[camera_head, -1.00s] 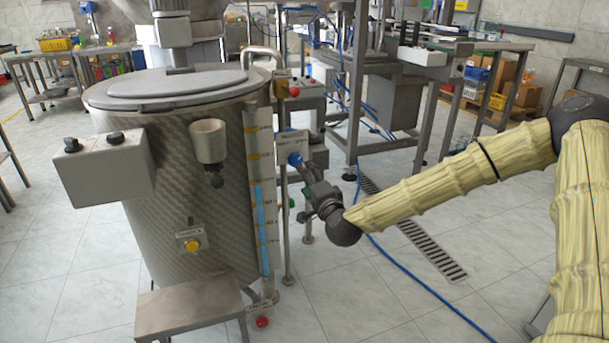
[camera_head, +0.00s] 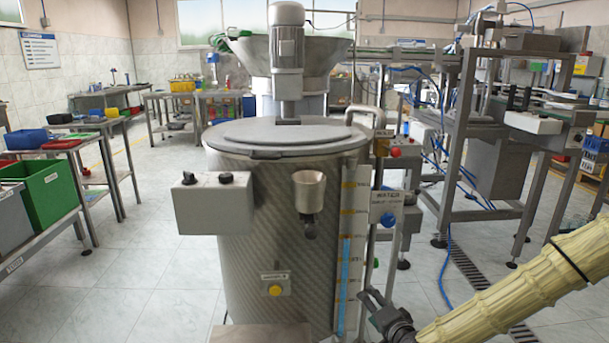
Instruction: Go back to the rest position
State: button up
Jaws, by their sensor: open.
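My gripper (camera_head: 370,300) is at the bottom of the view, right of the steel tank (camera_head: 285,245), with my yellow-sleeved arm reaching in from the lower right. Its jaws are open and I see nothing held in them. It is below the grey panel marked WATER (camera_head: 388,198) and its blue knob (camera_head: 388,220), with a gap between. How close the gripper is to the tank's level gauge (camera_head: 350,250) in depth I cannot tell.
A control box (camera_head: 213,203) and a small cup (camera_head: 308,190) stick out from the tank. A step (camera_head: 260,334) is at its foot. Tables with crates (camera_head: 50,187) stand at the left, and a machine frame (camera_head: 465,140) at the right. Open floor (camera_head: 160,280) lies left of the tank.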

jog(key=s+a+f+n+g, duration=0.2)
jog(key=s+f+n+g, duration=0.15)
jog(key=s+f, duration=0.7)
jog(key=s+a+f+n+g, duration=0.2)
jog(key=s+f+g, duration=0.2)
jog(key=s+f, duration=0.65)
jog(key=s+d+f+n+g+h, duration=0.2)
jog(key=s+d+f+n+g, duration=0.15)
jog(key=s, duration=0.85)
jog(key=s+d+f+n+g+h, duration=0.1)
jog(key=s+d+f+n+g, duration=0.2)
jog(key=s, duration=0.9)
notch_tip(320, 180, up, 26)
jog(key=m+p, duration=0.1)
jog(key=p, duration=2.5)
jog(key=shift+w+d+f, duration=0.25)
jog(key=shift+w, duration=0.05)
